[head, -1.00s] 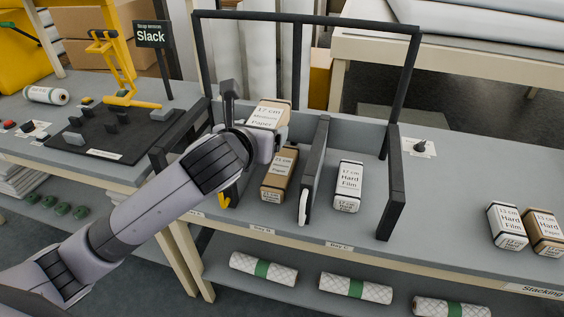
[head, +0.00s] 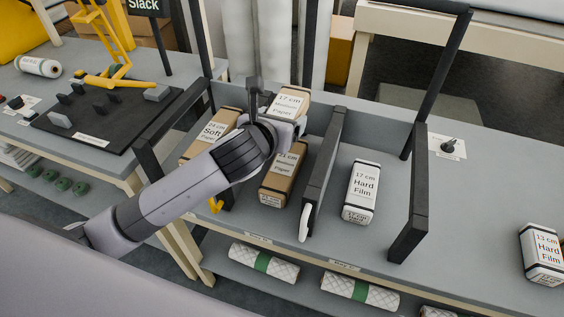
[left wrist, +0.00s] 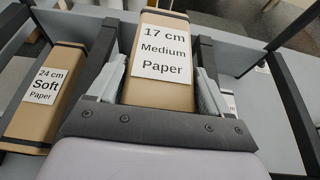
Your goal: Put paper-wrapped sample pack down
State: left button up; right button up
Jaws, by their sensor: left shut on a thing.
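My left gripper (head: 284,124) is shut on a brown paper-wrapped pack labelled "17 cm Medium Paper" (head: 289,101). In the left wrist view the pack (left wrist: 160,75) sits between the two fingers, label up. It is at the back of the bay left of the dark divider (head: 322,170), behind a brown "21 cm Medium Paper" pack (head: 274,187). The wrist hides its near end, and I cannot tell whether it touches the bay floor. A brown "24 cm Soft Paper" pack (head: 205,137) lies to the left, partly behind my arm. My right gripper is not in view.
Dark frame posts (head: 410,200) rise beside the bays. A "13 cm Hard Film" pack (head: 541,254) is at the far right; the grey top (head: 470,210) between is clear.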

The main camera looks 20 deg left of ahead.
aim_at(281, 173)
pick_arm(q)
notch_tip(281, 173, down, 13)
jog(key=shift+w+f+b, duration=0.1)
jog(key=shift+b, duration=1)
jog(key=o, duration=1)
jog(key=shift+s+r, duration=0.2)
jog(key=shift+s, duration=0.25)
jog(key=p+v, duration=0.1)
jog(key=v, duration=1)
jog(key=shift+s+a, duration=0.1)
